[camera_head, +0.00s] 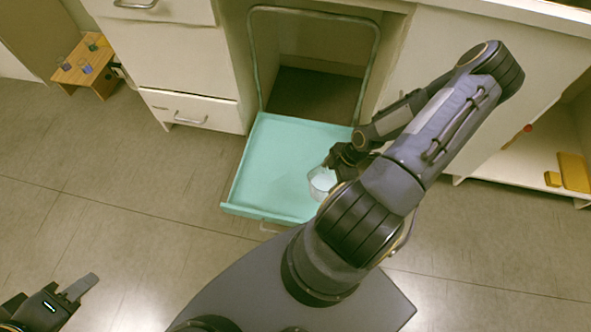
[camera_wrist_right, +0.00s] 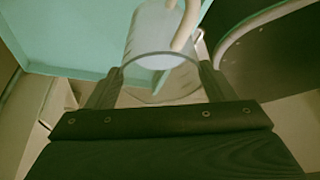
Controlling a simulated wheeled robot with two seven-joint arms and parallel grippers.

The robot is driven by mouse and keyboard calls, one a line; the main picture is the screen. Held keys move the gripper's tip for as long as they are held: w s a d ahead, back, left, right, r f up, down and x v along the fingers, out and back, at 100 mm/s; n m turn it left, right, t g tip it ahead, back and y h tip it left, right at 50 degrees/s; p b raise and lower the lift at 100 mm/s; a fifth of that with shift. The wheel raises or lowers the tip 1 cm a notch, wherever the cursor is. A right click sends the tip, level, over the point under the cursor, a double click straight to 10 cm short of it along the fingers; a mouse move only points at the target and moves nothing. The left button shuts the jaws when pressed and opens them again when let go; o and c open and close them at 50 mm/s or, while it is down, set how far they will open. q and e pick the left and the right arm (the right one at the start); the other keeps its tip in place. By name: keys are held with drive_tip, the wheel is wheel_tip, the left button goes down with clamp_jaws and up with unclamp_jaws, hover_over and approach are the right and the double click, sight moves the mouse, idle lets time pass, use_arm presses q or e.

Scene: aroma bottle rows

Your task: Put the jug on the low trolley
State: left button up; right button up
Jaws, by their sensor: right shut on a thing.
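The jug (camera_head: 321,183) is clear and whitish. My right gripper (camera_head: 338,165) is shut on it and holds it over the right part of the low trolley (camera_head: 262,165). The trolley has a flat teal tray with a raised rim and a tall tube handle at the back. In the right wrist view the jug (camera_wrist_right: 160,45) sits between the two fingers, with the teal tray (camera_wrist_right: 70,40) behind it. I cannot tell whether the jug's base touches the tray. My left gripper (camera_head: 84,288) is low at the left, over the floor, apart from everything; its opening is unclear.
White drawers (camera_head: 180,65) stand left of the trolley, and a cabinet is on the right. A small wooden stool (camera_head: 88,68) with several small bottles is at the far left. An open shelf (camera_head: 530,160) with yellow things is at the right. The floor at the left is clear.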

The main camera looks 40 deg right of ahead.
drive_tip(key=w+a+f+b, duration=0.3)
drive_tip(key=w+f+b, duration=0.3)
drive_tip(key=w+f, duration=0.7)
drive_tip(key=shift+w, duration=0.2)
drive_tip(key=shift+a, duration=0.1)
drive_tip(key=shift+f+b, duration=0.1)
drive_tip(key=shift+b, duration=0.25)
drive_tip(key=o, duration=1.8)
